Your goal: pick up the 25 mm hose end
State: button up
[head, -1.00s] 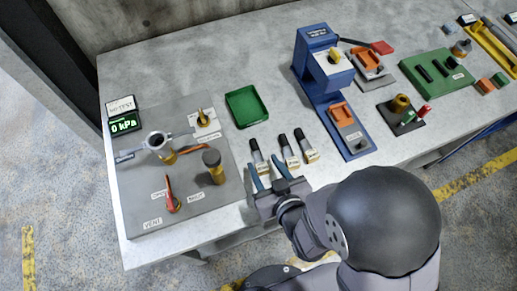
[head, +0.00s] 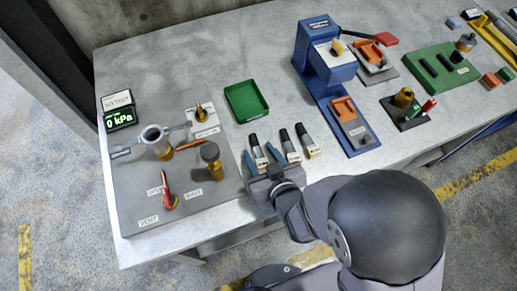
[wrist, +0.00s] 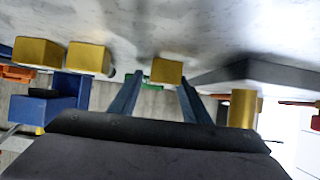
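Three dark hose ends with light label bands lie side by side near the table's front edge: a left one (head: 257,152), a middle one (head: 289,146) and a right one (head: 307,141). I cannot read their sizes, so I cannot tell which is the 25 mm one. My gripper (head: 263,158) is open, with its blue fingers either side of the left hose end. In the wrist view, a squared brass end (wrist: 167,71) shows between the open fingertips (wrist: 161,84), with a gap on both sides. Two more brass ends (wrist: 88,58) stand to its left.
A grey test plate (head: 135,205) with a clamp, a brass-and-black cylinder (head: 212,160) and a red lever (head: 167,192) lies left of my gripper. A green tray (head: 246,102) is behind the hose ends. A blue press (head: 322,75) stands to their right. Bare table lies behind the tray.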

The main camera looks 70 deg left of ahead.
aim_at(260, 155)
jog(key=c, duration=0.9)
jog(key=shift+c, duration=0.2)
jog(key=shift+r, duration=0.15)
notch_tip(260, 155, up, 10)
